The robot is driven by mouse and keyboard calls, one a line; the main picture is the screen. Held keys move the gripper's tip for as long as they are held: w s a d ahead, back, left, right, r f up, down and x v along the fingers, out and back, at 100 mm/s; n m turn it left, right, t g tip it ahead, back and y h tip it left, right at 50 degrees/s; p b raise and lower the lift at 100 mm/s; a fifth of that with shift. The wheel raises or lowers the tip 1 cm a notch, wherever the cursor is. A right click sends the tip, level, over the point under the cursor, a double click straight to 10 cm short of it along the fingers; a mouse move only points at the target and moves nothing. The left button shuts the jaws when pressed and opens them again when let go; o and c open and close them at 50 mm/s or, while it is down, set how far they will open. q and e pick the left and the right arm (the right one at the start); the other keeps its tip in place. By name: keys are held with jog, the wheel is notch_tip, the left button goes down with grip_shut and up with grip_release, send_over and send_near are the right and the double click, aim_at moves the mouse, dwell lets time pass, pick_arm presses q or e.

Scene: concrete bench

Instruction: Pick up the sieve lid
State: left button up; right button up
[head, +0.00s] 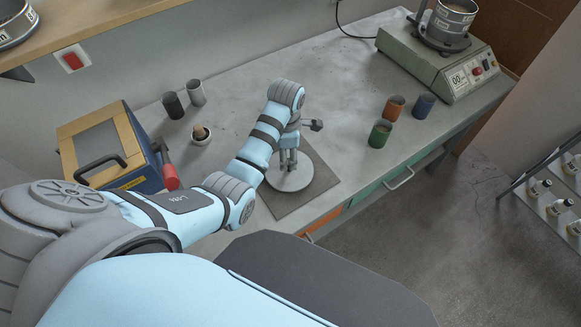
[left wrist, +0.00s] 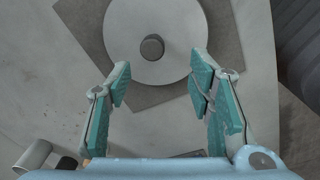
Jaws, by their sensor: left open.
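The sieve lid (head: 291,180) is a round, flat, light grey disc lying on a dark square mat on the bench. In the left wrist view the lid (left wrist: 176,68) shows a small dark round knob (left wrist: 152,47) at its middle. My left gripper (head: 288,160) is over the lid in the head view and hides part of it and its knob. In the left wrist view my left gripper (left wrist: 160,75) is open, with its teal-padded fingers apart and nothing between them. The knob lies a little ahead of the fingertips. My right gripper is not in view.
The mat (head: 322,177) lies near the bench's front edge. A blue and yellow case (head: 108,145), mortar (head: 201,137) and dark cup (head: 173,105) stand left. Green (head: 380,134), orange and blue cups and a sieve shaker (head: 435,60) stand right. The bench middle is clear.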

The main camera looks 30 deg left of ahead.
pick_arm(q)
jog(key=shift+s+f, duration=0.2)
jog(key=shift+f, duration=1)
jog(key=f, duration=0.1)
jog(key=w+f+b, duration=0.1)
jog(key=f, duration=0.1)
jog(key=w+f+b, duration=0.1)
jog(key=f, duration=0.1)
jog(key=shift+f, duration=0.3)
jog(key=shift+s+r, duration=0.2)
jog(key=shift+s, duration=0.05)
jog(key=c, duration=0.3)
jog(key=shift+w, duration=0.1)
grip_shut()
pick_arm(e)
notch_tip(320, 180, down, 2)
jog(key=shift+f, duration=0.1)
